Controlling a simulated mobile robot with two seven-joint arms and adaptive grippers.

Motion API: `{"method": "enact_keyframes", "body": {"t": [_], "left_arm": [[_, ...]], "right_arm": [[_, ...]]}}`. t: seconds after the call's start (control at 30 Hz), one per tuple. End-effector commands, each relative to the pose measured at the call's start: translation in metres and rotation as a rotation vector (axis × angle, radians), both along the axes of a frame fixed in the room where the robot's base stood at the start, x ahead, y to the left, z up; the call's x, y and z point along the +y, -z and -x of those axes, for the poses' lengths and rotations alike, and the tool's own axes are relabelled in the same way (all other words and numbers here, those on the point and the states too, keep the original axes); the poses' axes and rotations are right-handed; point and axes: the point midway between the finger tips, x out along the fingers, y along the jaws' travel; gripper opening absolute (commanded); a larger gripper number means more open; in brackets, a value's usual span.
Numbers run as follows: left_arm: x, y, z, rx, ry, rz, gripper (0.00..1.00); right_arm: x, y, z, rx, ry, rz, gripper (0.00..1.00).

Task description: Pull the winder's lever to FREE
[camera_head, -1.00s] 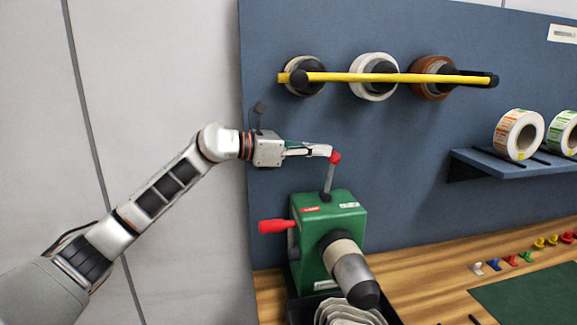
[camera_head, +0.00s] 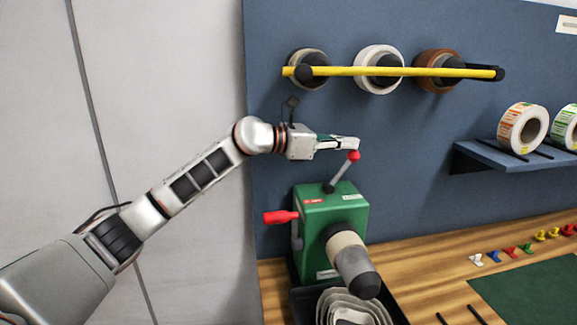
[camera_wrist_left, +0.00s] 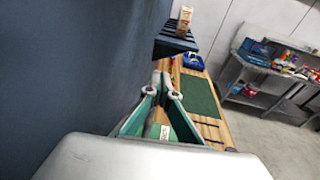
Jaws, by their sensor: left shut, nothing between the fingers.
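The green winder (camera_head: 318,215) stands at the left end of the wooden bench. Its grey lever (camera_head: 341,174) rises from the top and leans right, ending in a red knob (camera_head: 354,156). A red label (camera_head: 313,201) is at the top's left and a pale label (camera_head: 351,196) at its right; I cannot read either. My left gripper (camera_head: 354,143) is shut and empty. Its tips are just above the knob, close to or touching it; I cannot tell which. The fingers (camera_wrist_left: 164,88) also show in the left wrist view, with the lever's knob not clear there. My right gripper is out of view.
A red side handle (camera_head: 281,217) sticks out left of the winder. A roller (camera_head: 352,263) points forward above a dark tray with paper coils (camera_head: 350,306). A yellow bar (camera_head: 400,72) crosses tape rolls on the blue panel. A shelf (camera_head: 500,158) holds label rolls.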

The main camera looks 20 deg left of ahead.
Motion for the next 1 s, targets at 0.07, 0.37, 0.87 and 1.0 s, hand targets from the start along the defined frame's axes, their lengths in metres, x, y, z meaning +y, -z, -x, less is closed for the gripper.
{"method": "enact_keyframes", "body": {"t": [0.07, 0.37, 0.87, 1.0], "left_arm": [[0.000, 0.000, 0.000, 0.000, 0.000, 0.000, 0.00], [0.001, 0.000, 0.000, 0.000, 0.000, 0.000, 0.00], [0.060, -0.010, 0.049, 0.001, -0.003, -0.002, 0.00], [0.077, -0.013, 0.064, 0.001, -0.002, 0.000, 0.00]], "right_arm": [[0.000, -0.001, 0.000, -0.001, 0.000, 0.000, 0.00], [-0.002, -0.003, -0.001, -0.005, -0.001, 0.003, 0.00], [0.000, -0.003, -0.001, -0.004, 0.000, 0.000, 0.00], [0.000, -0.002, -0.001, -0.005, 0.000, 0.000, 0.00]]}}
